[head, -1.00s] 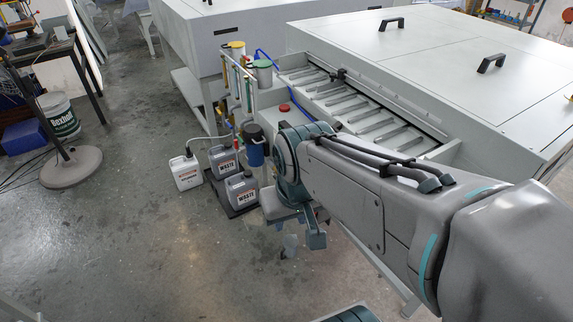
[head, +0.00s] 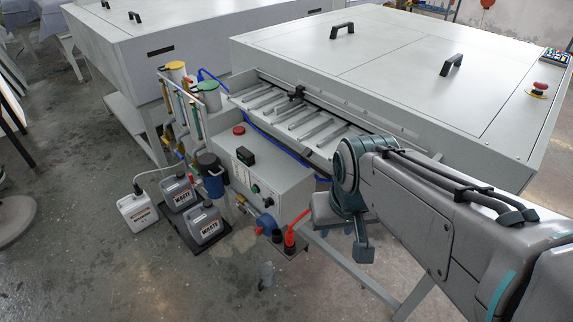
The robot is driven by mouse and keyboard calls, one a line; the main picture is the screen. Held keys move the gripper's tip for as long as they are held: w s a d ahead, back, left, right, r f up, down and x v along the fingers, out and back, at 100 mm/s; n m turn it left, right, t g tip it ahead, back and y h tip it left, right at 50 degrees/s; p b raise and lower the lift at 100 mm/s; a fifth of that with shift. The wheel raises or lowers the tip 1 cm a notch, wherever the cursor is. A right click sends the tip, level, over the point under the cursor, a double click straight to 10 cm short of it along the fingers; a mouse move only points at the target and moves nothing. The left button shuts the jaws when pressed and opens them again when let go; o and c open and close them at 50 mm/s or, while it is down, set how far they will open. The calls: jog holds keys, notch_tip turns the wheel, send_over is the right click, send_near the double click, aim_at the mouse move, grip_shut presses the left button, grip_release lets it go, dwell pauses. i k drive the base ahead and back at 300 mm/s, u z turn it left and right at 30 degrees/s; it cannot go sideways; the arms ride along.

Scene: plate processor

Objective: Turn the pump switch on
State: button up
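The grey control box (head: 282,183) at the front of the near machine is in open view. Its face carries a small black display (head: 245,156), a small switch with a green part (head: 255,189) and a round dark knob (head: 267,202). I cannot read the labels, so I cannot tell which is the pump switch or how it is set. A blue pump body (head: 266,224) sits below the box. The end of my arm with my gripper (head: 335,210) hangs to the right of the box, apart from it. The fingers are not clear, so opening and contents cannot be told.
A red button (head: 239,130) sits on the box's top. A red hose (head: 293,232) rises beside the pump. Waste canisters (head: 205,225) and a white canister (head: 137,212) stand on the floor at left. Floor at front left is clear.

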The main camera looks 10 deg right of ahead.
aim_at(269, 202)
jog(key=z, duration=0.05)
jog(key=i, duration=0.9)
jog(key=u, duration=0.6)
